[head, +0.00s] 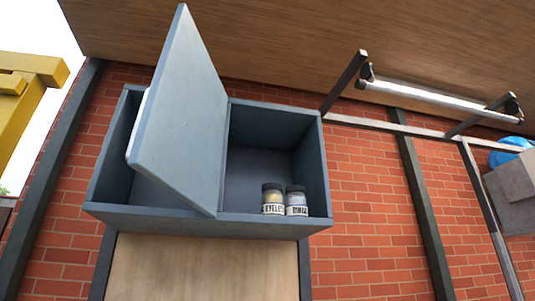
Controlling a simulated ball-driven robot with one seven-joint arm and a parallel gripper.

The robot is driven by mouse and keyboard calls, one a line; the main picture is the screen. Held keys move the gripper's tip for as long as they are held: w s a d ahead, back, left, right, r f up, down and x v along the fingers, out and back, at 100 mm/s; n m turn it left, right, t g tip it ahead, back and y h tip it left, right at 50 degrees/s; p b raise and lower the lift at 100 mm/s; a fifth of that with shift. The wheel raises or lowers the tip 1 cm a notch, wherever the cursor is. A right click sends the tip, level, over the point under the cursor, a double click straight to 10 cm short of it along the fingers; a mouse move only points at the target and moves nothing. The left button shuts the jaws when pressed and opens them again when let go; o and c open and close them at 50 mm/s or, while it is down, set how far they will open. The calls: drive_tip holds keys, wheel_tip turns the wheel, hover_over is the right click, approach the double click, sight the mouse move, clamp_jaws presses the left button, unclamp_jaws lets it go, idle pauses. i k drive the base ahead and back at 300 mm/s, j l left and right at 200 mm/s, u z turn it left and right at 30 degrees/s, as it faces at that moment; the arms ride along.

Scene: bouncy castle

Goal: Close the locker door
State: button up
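The grey-blue locker (205,224) is a wall box against the brick wall, left of the picture's middle. Its locker door (185,115) is a flat grey-blue panel that stands swung outward. The door hides part of the locker's left compartment. The right compartment is open to view and holds two small labelled jars (272,198) side by side near its front. My gripper does not show in the head view.
A wooden panel (200,270) is below the locker. A rail with a light tube (430,95) runs at the upper right. A yellow frame (25,95) stands at the far left. Grey boxes (512,185) and a blue thing (505,150) are at the right edge.

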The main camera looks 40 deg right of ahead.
sight(176, 142)
drive_tip(key=i+j+z, duration=0.15)
drive_tip(key=j+z, duration=1.1)
drive_tip(key=j, duration=0.25)
